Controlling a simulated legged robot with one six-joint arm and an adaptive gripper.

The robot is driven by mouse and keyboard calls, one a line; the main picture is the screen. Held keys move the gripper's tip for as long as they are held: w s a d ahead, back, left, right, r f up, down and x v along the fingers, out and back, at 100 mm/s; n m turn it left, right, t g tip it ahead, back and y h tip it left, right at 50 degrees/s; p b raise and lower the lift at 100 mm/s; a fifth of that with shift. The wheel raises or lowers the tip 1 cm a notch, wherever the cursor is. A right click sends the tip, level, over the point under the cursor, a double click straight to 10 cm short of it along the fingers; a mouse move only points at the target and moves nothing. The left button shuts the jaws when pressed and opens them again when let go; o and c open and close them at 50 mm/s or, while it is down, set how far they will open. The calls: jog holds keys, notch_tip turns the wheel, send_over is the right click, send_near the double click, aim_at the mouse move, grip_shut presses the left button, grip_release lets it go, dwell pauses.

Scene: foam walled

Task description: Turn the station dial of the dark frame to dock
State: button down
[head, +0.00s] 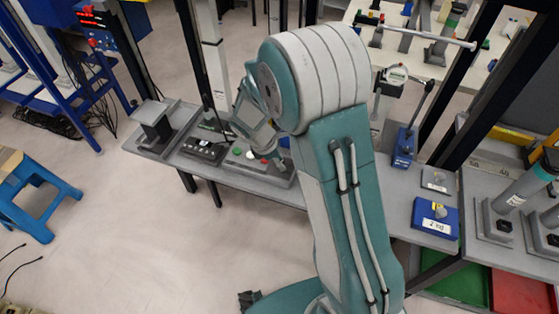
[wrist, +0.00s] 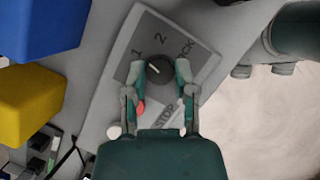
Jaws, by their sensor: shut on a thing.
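In the wrist view, a round black dial (wrist: 155,83) with a white pointer mark sits on a grey panel (wrist: 127,48). Labels reading 1, 2 and DOCK are arranged around its far side. The pointer slants up and left, roughly toward the 1, away from DOCK. My gripper (wrist: 161,76) has one finger on each side of the dial and is shut on it. A red button (wrist: 140,107) and the word STOP lie just below the dial, partly behind the fingers. In the head view, the grey control box (head: 272,178) is on the bench, and my arm hides the dial.
A blue block (wrist: 40,28) and a yellow block (wrist: 27,103) stand left of the panel in the wrist view. In the head view, a black box (head: 203,151) sits left of the control box.

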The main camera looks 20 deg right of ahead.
jog(key=m+g, duration=0.1)
jog(key=m, duration=0.1)
jog(key=m+g, duration=0.1)
jog(key=m, duration=0.2)
jog(key=shift+w+m+y, duration=0.2)
jog(key=shift+m+y, duration=0.1)
jog(key=shift+y, duration=0.1)
jog(key=m, duration=0.2)
jog(key=m+g+y, duration=0.1)
jog(key=m, duration=0.2)
jog(key=shift+w+d+g, duration=0.1)
jog(key=shift+g, duration=0.2)
jog(key=m+y, duration=0.1)
jog(key=m, duration=0.2)
jog(key=m+y, duration=0.1)
jog(key=m, duration=0.1)
jog(key=shift+d+m+g, duration=0.15)
jog(key=shift+m+g, duration=0.15)
jog(key=shift+m, duration=0.1)
jog(key=m+y, duration=0.2)
jog(key=m, duration=0.3)
jog(key=shift+d, duration=0.1)
jog(key=shift+c, duration=2.1)
grip_release()
